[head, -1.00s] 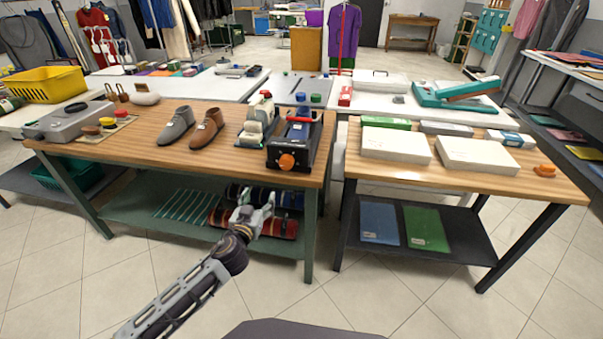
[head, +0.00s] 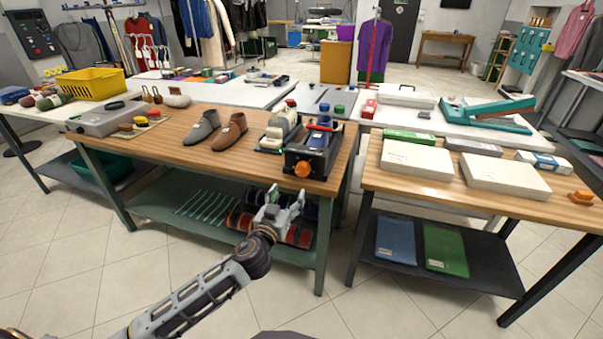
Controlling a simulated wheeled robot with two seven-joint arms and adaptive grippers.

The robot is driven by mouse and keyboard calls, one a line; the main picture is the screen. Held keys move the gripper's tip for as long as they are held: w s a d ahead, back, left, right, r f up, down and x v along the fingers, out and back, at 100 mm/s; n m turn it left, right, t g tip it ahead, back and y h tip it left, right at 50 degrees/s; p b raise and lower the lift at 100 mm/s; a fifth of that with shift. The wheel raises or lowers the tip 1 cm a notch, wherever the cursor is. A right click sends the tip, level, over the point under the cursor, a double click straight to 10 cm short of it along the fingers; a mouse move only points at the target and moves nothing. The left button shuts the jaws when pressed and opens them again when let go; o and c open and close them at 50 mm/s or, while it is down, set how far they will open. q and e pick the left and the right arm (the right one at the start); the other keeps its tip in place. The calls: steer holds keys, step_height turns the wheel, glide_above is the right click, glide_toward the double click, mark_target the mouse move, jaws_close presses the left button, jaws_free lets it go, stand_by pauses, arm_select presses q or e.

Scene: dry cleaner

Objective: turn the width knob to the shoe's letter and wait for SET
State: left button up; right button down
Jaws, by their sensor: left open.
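A grey shoe (head: 203,126) and a brown shoe (head: 230,131) stand side by side on the wooden bench (head: 180,152). To their right is a black machine (head: 313,150) with an orange knob (head: 303,169) on its front; any letters on it are too small to read. A white and green device (head: 279,128) stands between the shoes and the machine. My left gripper (head: 286,198) is open and empty, in front of the bench's edge and below the orange knob, apart from it. My right gripper is not in view.
The right table (head: 455,185) holds white boxes (head: 417,158) and an orange piece (head: 581,198). A floor gap separates the tables. A grey device (head: 105,118) sits at the bench's left. Rolls (head: 243,220) lie on the green shelf (head: 165,208) behind my gripper.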

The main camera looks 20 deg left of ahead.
arm_select(q)
glide_toward(301, 172)
steer(key=shift+w, duration=1.5)
steer(key=shift+w+d, duration=0.15)
steer(key=shift+w, duration=3.2)
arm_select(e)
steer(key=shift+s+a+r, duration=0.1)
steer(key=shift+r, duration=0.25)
arm_select(q)
steer(key=c, duration=1.1)
steer(key=shift+o, duration=0.2)
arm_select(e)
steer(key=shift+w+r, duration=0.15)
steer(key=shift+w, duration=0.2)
